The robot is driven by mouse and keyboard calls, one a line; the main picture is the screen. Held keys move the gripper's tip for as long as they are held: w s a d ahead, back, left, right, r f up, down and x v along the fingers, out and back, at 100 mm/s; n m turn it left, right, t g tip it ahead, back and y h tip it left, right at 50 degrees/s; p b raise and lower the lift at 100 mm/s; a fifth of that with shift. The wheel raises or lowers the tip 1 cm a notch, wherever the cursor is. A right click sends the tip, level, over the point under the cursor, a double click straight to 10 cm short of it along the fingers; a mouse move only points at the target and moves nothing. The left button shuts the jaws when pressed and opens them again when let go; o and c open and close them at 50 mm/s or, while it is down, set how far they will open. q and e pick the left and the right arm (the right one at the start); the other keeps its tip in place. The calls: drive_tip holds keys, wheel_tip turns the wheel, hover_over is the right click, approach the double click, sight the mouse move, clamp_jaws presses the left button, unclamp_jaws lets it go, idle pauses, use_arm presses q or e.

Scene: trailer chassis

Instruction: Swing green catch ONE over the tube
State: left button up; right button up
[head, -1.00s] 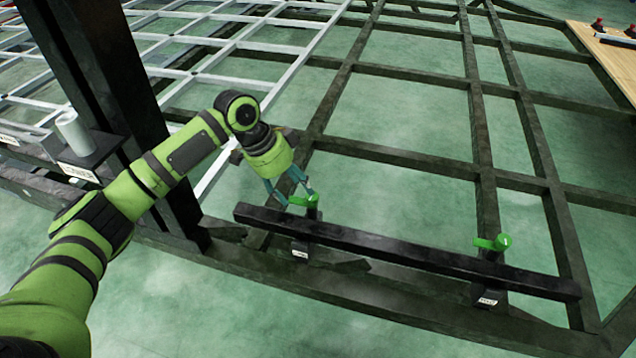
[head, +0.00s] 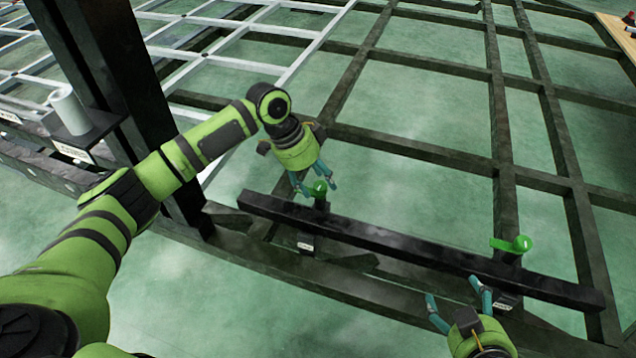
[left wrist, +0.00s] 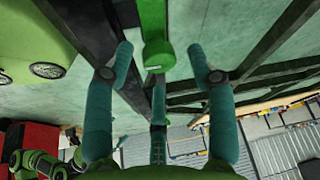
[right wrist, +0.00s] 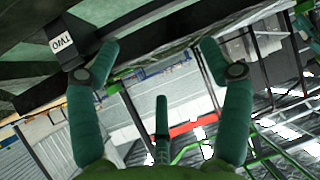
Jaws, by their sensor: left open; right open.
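The left green catch (head: 320,188) stands by the left part of the black tube (head: 380,238); its label is too small to read in the head view. My left gripper (head: 317,187) is open, with its fingers at this catch. In the left wrist view the green catch (left wrist: 157,50) shows between the two open, apart fingertips. The right green catch (head: 515,244) stands by the tube's right part, its arm pointing left. My right gripper (head: 453,290) is open and empty, in front of the tube near that catch. A label reading TWO (right wrist: 62,43) shows in the right wrist view.
Dark chassis beams (head: 505,150) form a grid behind the tube. A thick black post (head: 120,110) stands at the left, beside a white cylinder (head: 70,110) on a bracket. A wooden board (head: 615,35) is at the far right. Green floor shows between the beams.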

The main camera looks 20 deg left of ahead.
use_arm(q)
drive_tip(key=shift+d+f, duration=0.15)
drive_tip(key=shift+f, duration=0.35)
use_arm(e)
drive_tip(key=shift+w+a+r+t, duration=0.2)
drive_tip(key=shift+w+r+t, duration=0.1)
drive_tip(key=shift+r, duration=0.15)
drive_tip(key=shift+w+a+r+t, duration=0.15)
drive_tip(key=shift+w+r+t, duration=0.15)
drive_tip(key=shift+r, duration=0.1)
use_arm(q)
drive_tip(key=c, duration=1.1)
drive_tip(key=shift+r, duration=0.1)
use_arm(e)
drive_tip(key=shift+s, duration=0.1)
